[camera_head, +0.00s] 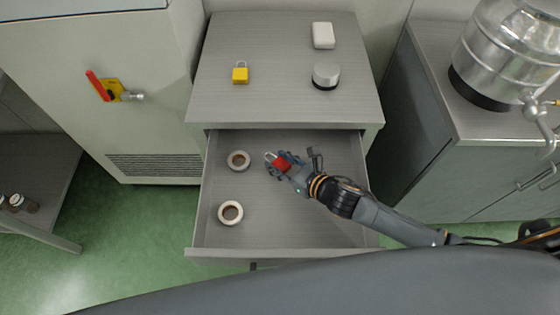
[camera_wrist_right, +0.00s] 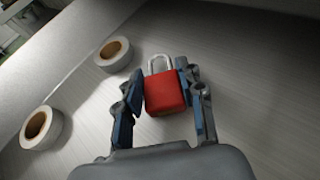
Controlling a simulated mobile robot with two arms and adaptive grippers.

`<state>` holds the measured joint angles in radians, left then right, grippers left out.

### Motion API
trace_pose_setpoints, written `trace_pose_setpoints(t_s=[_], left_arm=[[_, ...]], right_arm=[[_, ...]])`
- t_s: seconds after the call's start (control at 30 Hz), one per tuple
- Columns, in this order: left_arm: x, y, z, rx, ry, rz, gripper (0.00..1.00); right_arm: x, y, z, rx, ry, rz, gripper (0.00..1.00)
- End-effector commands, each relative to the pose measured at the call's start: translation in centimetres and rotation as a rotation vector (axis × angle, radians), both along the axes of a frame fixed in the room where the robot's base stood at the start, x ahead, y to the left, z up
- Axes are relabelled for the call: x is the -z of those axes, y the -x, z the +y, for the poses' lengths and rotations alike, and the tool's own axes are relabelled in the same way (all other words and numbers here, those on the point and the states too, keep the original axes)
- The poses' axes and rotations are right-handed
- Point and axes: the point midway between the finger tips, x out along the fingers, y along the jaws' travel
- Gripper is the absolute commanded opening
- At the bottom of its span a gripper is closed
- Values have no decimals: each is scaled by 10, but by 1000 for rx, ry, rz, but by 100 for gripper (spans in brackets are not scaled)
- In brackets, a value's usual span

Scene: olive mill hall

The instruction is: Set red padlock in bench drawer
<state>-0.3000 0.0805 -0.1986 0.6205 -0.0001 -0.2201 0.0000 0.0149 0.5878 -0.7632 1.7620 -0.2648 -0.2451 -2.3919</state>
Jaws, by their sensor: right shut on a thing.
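The red padlock (camera_head: 283,164) with its silver shackle is between the fingers of my right gripper (camera_head: 284,167), over the open bench drawer (camera_head: 300,225). In the right wrist view the red padlock (camera_wrist_right: 164,95) sits between the blue finger pads of the right gripper (camera_wrist_right: 160,100), shackle pointing away. The gripper is shut on it. The padlock is inside the drawer's outline; whether it touches the drawer floor I cannot tell. My left gripper is not in view.
Two tape rolls lie in the drawer's left part, one farther back (camera_head: 238,161) and one nearer (camera_head: 230,213). On the bench top (camera_head: 270,100) are a yellow padlock (camera_head: 240,73), a white block (camera_head: 323,36) and a round silver-and-black object (camera_head: 326,76). The drawer's front middle is clear.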

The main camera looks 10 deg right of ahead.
Motion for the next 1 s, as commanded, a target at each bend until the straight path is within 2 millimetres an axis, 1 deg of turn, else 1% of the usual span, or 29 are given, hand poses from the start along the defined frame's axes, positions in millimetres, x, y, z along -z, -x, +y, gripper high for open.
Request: trace_pose_setpoints(t_s=[0.03,0.07,0.1,0.13,0.17,0.4,0.5,0.57,0.67,0.9,1.0], left_arm=[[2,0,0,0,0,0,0],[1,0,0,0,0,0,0],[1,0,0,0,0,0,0],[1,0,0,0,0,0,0],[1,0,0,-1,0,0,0],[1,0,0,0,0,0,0],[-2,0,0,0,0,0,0],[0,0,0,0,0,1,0],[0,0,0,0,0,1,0],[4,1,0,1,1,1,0],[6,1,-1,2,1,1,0]], right_arm=[[3,0,0,0,0,0,3],[2,0,0,0,0,0,45],[1,0,0,0,0,0,53],[1,0,0,0,0,0,59],[1,0,0,0,1,1,61],[1,0,0,0,1,1,61],[-3,0,0,0,1,-1,61],[-3,4,-3,-1,3,1,61],[-8,17,-11,-1,4,1,61],[-26,59,-38,-1,3,4,61],[-35,74,-48,-2,3,3,61]])
